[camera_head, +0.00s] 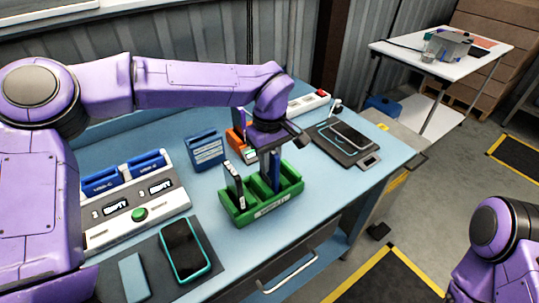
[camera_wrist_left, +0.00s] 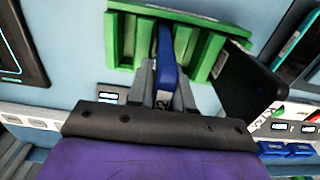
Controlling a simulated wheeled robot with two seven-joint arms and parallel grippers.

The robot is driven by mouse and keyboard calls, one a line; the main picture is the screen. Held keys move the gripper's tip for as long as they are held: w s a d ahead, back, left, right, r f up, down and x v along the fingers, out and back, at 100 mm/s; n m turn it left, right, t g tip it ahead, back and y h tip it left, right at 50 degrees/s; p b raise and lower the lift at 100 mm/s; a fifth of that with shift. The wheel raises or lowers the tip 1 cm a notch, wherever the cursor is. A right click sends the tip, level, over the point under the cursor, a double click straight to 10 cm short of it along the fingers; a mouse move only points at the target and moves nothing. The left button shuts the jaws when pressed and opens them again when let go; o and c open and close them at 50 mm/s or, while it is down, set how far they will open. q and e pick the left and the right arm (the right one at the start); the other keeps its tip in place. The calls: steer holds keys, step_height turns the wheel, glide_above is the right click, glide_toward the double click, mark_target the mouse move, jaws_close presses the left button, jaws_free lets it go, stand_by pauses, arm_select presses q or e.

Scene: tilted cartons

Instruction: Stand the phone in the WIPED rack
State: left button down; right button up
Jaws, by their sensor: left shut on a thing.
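My left gripper (camera_head: 270,152) is above the green rack (camera_head: 262,210), shut on a slim blue phone (camera_head: 275,172). The blue phone is upright, and its lower end appears to be between the rack's dividers; I cannot tell whether it touches the bottom. In the left wrist view, the blue phone (camera_wrist_left: 165,62) is between the fingers, in line with a slot of the green rack (camera_wrist_left: 122,38). A dark phone (camera_head: 234,186) stands tilted in the rack's left part. The rack's front label is too small to read. My right gripper is out of view.
An orange rack (camera_head: 237,140) stands behind the green one, and a blue container (camera_head: 206,150) to its left. A teal-edged phone (camera_head: 186,248) lies on a dark mat at the front. A charger block (camera_head: 130,205) is left; another phone (camera_head: 348,135) lies on a right pad.

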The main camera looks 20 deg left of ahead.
arm_select(q)
steer(key=shift+f, duration=0.3)
stand_by(0.8)
steer(key=c, duration=0.9)
jaws_free()
steer(key=shift+c, duration=0.2)
step_height(320, 180, up, 11)
steer(key=shift+f, duration=0.2)
step_height(320, 180, up, 7)
steer(key=p, duration=0.8)
steer(key=shift+p, duration=0.35)
